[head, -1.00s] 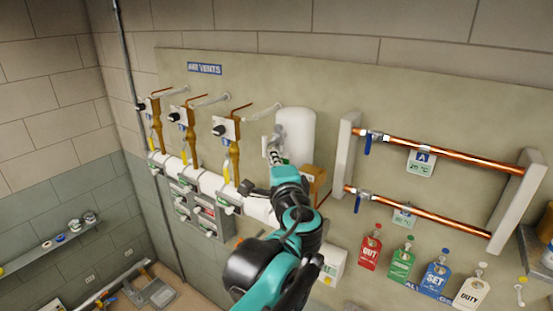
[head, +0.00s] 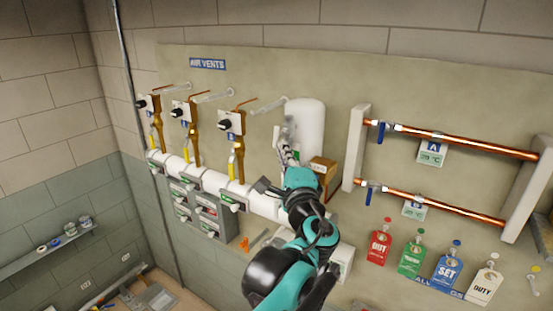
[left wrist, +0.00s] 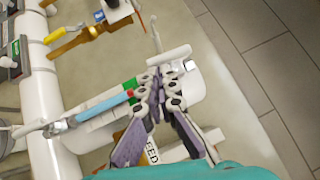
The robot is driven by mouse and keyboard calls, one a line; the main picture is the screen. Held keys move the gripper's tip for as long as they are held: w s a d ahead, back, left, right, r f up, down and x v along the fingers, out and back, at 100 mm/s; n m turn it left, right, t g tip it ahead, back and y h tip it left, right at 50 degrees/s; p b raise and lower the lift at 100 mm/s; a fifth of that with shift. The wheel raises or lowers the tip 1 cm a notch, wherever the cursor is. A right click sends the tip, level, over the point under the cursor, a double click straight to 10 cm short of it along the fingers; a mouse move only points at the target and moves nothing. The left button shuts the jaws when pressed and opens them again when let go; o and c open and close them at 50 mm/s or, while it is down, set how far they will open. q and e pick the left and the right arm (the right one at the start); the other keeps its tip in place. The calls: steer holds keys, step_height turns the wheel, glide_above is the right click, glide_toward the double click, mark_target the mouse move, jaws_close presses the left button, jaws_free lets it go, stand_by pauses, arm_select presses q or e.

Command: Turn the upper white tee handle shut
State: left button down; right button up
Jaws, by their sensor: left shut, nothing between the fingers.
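The upper white tee handle (left wrist: 169,56) shows in the left wrist view as a pale bar just beyond my left fingertips. It sits at the upper end of a blue gauge tube (left wrist: 103,106) beside the white tank (head: 308,125). In the head view it is small and partly hidden by my gripper. My left gripper (head: 284,138) is shut and empty, its tips (left wrist: 163,78) close to the handle; I cannot tell whether they touch. A lower white handle (left wrist: 27,130) shows at the tube's other end. My right gripper is out of view.
Brown vent pipes with levers and a white horizontal pipe (head: 208,180) lie to the left. Copper pipes (head: 460,145) with blue valves and hanging tags (head: 411,258) are to the right. A brown box (head: 323,172) is close beside my gripper. Bare wall lies above the tank.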

arm_select(q)
steer(key=shift+w+a+f+m+t+h+b, duration=0.15)
steer(key=shift+w+a+f+m+t+b, duration=0.15)
steer(key=shift+w+a+m+b, duration=0.35)
steer(key=shift+w+a+f+m+t+h+b, duration=0.1)
steer(key=shift+w+a+f+m+t+b, duration=0.1)
steer(key=shift+a+m+t+b, duration=0.45)
steer(key=shift+w+a+f+m+t+h+b, duration=0.2)
steer(key=shift+w+a+b, duration=0.3)
steer(key=shift+b, duration=0.45)
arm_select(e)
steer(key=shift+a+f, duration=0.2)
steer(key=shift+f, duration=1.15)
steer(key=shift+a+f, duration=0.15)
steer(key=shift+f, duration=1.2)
